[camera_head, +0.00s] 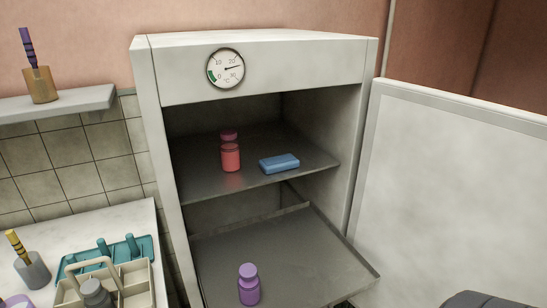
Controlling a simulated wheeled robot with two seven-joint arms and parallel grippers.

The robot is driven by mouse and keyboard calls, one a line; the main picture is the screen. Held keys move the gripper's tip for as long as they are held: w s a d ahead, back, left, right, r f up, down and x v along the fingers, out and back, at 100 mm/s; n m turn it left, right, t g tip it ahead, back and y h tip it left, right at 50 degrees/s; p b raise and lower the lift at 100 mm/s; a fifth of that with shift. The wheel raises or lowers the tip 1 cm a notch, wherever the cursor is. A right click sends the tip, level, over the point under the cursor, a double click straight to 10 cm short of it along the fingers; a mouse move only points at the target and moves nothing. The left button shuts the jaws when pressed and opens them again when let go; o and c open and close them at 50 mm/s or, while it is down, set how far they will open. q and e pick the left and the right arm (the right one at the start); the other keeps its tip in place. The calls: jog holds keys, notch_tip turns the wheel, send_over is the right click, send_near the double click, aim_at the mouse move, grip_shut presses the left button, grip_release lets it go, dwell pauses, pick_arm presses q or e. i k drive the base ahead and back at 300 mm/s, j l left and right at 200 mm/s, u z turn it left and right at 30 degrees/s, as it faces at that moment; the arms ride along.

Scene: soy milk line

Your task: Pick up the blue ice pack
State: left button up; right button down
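The blue ice pack (279,164) is a small flat block. It lies on the upper shelf (255,178) of the open white cabinet, right of centre and near the shelf's front edge. Nothing covers it from this view. Neither of my grippers can be made out in the head view. A dark rounded shape shows at the bottom right edge, too cut off to identify.
A red jar (231,158) stands left of the ice pack, with another behind it. Below, a purple bottle (249,284) stands on the lower shelf (310,262). The cabinet door (450,190) is open to the right. A beige caddy (130,284) sits on the left counter.

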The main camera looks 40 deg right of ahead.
aim_at(269, 166)
jog(key=z, duration=1.15)
